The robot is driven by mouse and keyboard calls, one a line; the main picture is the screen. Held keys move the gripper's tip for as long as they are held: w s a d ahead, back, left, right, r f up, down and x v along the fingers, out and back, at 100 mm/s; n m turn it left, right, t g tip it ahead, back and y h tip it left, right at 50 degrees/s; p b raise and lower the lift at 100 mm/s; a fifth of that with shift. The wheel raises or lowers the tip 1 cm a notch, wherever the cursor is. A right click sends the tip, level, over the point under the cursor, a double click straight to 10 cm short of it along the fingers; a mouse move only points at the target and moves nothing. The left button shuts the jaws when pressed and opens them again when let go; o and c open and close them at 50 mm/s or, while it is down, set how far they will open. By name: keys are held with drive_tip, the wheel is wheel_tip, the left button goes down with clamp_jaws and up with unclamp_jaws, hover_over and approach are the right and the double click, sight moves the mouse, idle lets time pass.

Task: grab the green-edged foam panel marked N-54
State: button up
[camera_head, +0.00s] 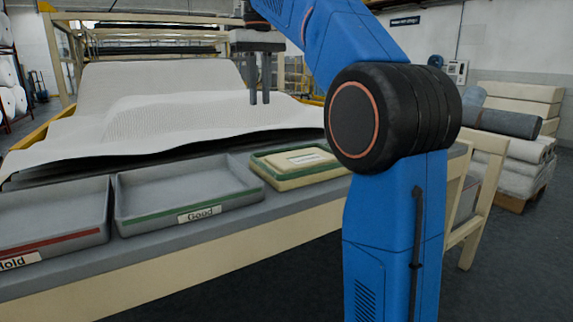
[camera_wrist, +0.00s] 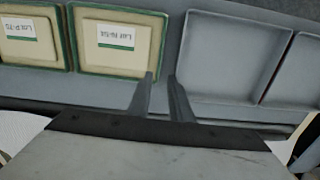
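Two cream foam panels with green edges lie side by side in the wrist view. The one nearer the middle (camera_wrist: 94,60) has a white label, upside down and blurred, which seems to read Lot N-54. The one at the left edge (camera_wrist: 30,58) has a label that seems to read Lot P-71. In the head view one green-edged panel (camera_head: 285,179) lies on the table right of the Good tray; my arm hides the area beyond it. My gripper (camera_head: 259,101) hangs above and behind the trays, fingers down, apart and empty. In the wrist view its fingertips (camera_wrist: 161,76) show beside the middle panel's corner.
An empty grey tray labelled Good (camera_head: 150,224) and an empty tray labelled Hold (camera_head: 40,240) stand left of the panel. White wadding sheet (camera_head: 180,110) covers the machine bed behind. Rolls (camera_head: 510,118) are stacked at the right.

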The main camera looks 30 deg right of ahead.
approach(261, 161)
wheel_tip(261, 161, down, 8)
drive_tip(key=shift+s+a+f, duration=0.1)
drive_tip(key=shift+s+a, duration=0.05)
idle(0.7)
clamp_jaws()
